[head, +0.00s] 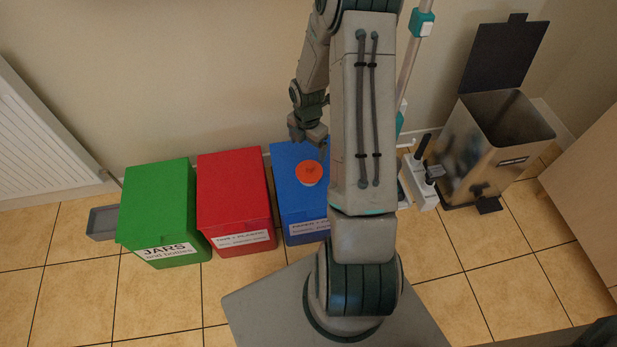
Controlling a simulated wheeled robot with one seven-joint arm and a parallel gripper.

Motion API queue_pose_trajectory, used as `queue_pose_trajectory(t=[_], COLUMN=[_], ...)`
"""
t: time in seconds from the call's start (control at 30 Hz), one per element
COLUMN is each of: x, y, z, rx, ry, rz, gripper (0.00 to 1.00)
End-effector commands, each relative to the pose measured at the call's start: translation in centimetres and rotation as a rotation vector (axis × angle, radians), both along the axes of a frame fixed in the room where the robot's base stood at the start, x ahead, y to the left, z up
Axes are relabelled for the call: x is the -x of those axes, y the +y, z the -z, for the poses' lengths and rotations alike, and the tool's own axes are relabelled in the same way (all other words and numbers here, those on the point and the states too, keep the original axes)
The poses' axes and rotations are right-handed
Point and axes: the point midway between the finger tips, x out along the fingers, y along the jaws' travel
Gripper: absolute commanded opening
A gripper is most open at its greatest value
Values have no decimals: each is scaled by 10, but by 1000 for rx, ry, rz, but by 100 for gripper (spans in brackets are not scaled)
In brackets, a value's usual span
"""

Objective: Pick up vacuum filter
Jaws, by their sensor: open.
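A round orange-red disc with a pale lower edge, which looks like the vacuum filter (309,173), rests on the lid of the blue bin (290,155). My gripper (309,142) is just behind and above it in the head view, open and empty, with its fingers pointing down. The gripper looks apart from the filter, but the exact gap is hard to judge. My arm hides the right part of the blue bin.
A red bin (232,190) and a green bin (160,208) stand left of the blue one. An open metal trash can (480,155), a mop-like pole (412,60) and white equipment (420,185) are at the right.

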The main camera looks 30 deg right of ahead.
Motion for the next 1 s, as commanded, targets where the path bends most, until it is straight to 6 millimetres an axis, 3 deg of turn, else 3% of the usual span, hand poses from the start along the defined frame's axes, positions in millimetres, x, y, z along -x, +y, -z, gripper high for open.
queue_pose_trajectory(t=[0.1, 0.3, 0.63, 0.9, 1.0], x=[1, 0, 0, -2, -2], y=[1, 0, -2, -6, -7], z=[27, 64, 86, 125, 130], rx=[-1, 0, 0, 0, 1], ry=[4, 2, 1, 3, 1], rz=[-3, 1, 2, 2, 2], gripper=[90, 90, 90, 90, 90])
